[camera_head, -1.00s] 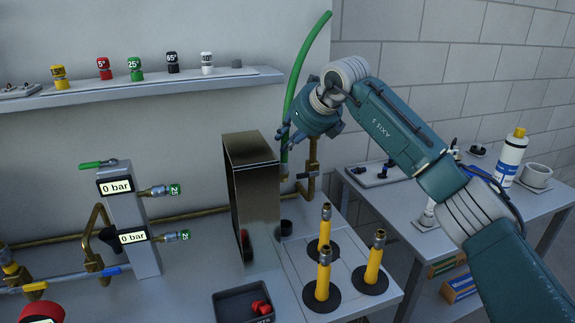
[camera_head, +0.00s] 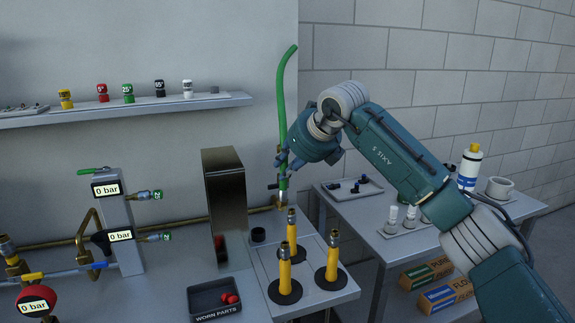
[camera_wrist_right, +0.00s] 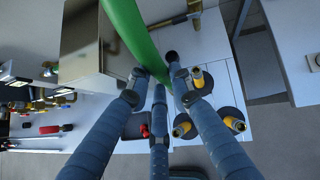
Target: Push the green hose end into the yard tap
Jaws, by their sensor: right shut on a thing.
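The green hose (camera_head: 284,95) stands nearly upright in the head view, curving slightly at its top. My right gripper (camera_head: 285,161) is shut on it near its lower end. In the wrist view the hose (camera_wrist_right: 128,28) runs down between the fingers of my right gripper (camera_wrist_right: 160,80). The brass yard tap (camera_head: 279,201) is by the wall, at the hose's lower end and partly hidden by the hose and fingers. A brass fitting also shows in the wrist view (camera_wrist_right: 178,19). I cannot tell whether hose and tap touch. My left gripper is out of view.
A tall metal box (camera_head: 226,195) stands close left of the hose. Several yellow tubes on black bases (camera_head: 332,278) stand in front. A worn parts tray (camera_head: 213,311) lies at the front. A side table (camera_head: 385,240) is at right.

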